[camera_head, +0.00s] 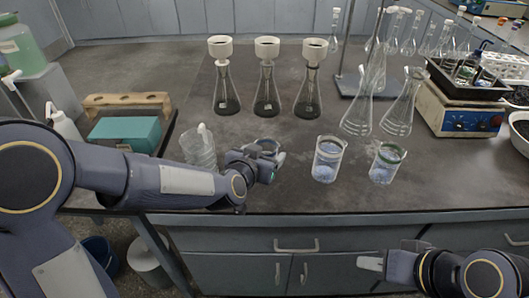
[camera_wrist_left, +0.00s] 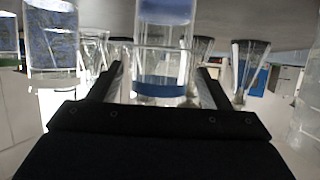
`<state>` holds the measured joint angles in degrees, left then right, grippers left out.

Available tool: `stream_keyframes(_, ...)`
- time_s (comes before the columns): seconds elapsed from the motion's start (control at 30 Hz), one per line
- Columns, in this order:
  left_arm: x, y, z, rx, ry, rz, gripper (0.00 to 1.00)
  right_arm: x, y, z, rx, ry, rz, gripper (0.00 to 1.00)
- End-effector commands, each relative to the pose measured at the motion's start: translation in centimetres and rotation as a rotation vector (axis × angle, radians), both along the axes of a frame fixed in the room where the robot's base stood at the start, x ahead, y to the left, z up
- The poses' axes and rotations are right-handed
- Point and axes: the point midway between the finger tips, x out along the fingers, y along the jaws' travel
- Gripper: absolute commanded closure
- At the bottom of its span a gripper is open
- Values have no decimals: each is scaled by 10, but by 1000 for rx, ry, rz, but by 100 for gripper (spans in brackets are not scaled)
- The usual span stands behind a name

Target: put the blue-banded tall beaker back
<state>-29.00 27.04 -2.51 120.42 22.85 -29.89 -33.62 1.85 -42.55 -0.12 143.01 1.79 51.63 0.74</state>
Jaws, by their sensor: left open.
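The blue-banded tall beaker (camera_head: 327,160) stands upright on the bench with bluish contents, right of my left gripper (camera_head: 272,160) in the head view. In the left wrist view, which looks upside down, a clear beaker with a blue band (camera_wrist_left: 160,84) shows between and beyond the fingers of my left gripper (camera_wrist_left: 160,82). The fingers are apart; I cannot tell if they touch the glass. A similar green-banded beaker (camera_head: 387,163) stands to its right. My right gripper (camera_head: 386,255) is low in front of the bench, away from the beakers; its jaw gap is unclear.
A clear beaker (camera_head: 198,150) stands just behind my left forearm. Three flasks with funnels (camera_head: 267,92) stand at the back. Large clear flasks (camera_head: 400,105) and a blue hotplate (camera_head: 462,112) are at right. Free bench lies in front of the beakers.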

Motion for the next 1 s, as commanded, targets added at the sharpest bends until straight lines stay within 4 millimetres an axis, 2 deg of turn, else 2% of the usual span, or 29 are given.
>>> stream_keyframes(0.3,-59,24,30,-2,-4,0,28,0,0,12,0,0,0,67)
stream_keyframes(0.5,-85,36,40,0,-2,0,28,0,0,20,0,0,0,67)
stream_keyframes(0.63,-93,39,42,1,-1,1,28,0,0,21,0,0,0,67)
stream_keyframes(0.87,-95,42,42,-6,6,0,28,0,0,21,0,0,0,67)
stream_keyframes(1.0,-105,62,50,-85,82,-5,28,0,0,21,0,0,0,67)
